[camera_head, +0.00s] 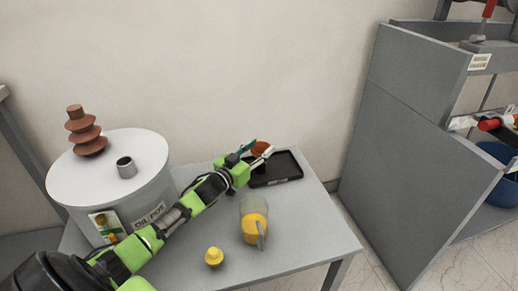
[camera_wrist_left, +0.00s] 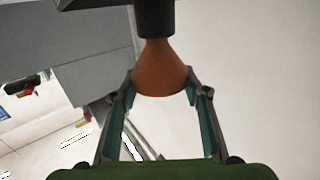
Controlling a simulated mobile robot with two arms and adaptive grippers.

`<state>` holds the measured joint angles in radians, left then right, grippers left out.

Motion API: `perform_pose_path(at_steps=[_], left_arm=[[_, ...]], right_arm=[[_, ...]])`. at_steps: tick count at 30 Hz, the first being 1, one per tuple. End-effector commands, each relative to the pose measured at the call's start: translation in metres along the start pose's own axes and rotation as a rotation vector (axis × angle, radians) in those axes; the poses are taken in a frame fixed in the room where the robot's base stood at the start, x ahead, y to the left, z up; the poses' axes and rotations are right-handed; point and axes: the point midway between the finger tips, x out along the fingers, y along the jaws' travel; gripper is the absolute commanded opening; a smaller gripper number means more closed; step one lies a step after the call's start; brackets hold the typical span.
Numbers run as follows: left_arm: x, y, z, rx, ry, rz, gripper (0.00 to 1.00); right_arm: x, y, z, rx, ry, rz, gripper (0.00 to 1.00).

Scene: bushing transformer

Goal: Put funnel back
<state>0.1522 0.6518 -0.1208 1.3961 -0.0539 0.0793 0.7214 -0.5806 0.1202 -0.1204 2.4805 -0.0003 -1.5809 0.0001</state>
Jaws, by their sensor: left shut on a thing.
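The orange-brown funnel (camera_head: 262,148) is at the far side of the table, over or beside the black tray (camera_head: 285,168). My left gripper (camera_head: 254,151) reaches across the table and is shut on it. In the left wrist view the funnel (camera_wrist_left: 160,72) sits between the two fingers (camera_wrist_left: 160,112), its wide end toward the palm. A dark part covers its narrow end there. I cannot tell whether the funnel touches the tray. My right gripper is not in view.
An oil pot (camera_head: 148,206) with a brown ribbed bushing (camera_head: 85,132) and a metal collar (camera_head: 126,167) stands left. A yellow-grey jug (camera_head: 254,222) and yellow cap (camera_head: 214,257) are on the table (camera_head: 310,237). A grey cabinet (camera_head: 405,150) stands right.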

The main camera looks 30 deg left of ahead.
Motion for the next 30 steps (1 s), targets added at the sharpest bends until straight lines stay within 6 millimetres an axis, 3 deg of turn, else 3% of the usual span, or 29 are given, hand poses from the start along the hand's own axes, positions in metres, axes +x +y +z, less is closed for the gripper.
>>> perform_pose_path(at_steps=[29, 30], left_arm=[[-0.002, 0.002, 0.025, -0.004, -0.015, 0.0, 0.26], [-0.002, 0.002, 0.025, -0.004, -0.016, 0.0, 0.48]], right_arm=[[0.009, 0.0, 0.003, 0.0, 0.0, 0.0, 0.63], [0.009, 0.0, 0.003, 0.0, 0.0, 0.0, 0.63]])
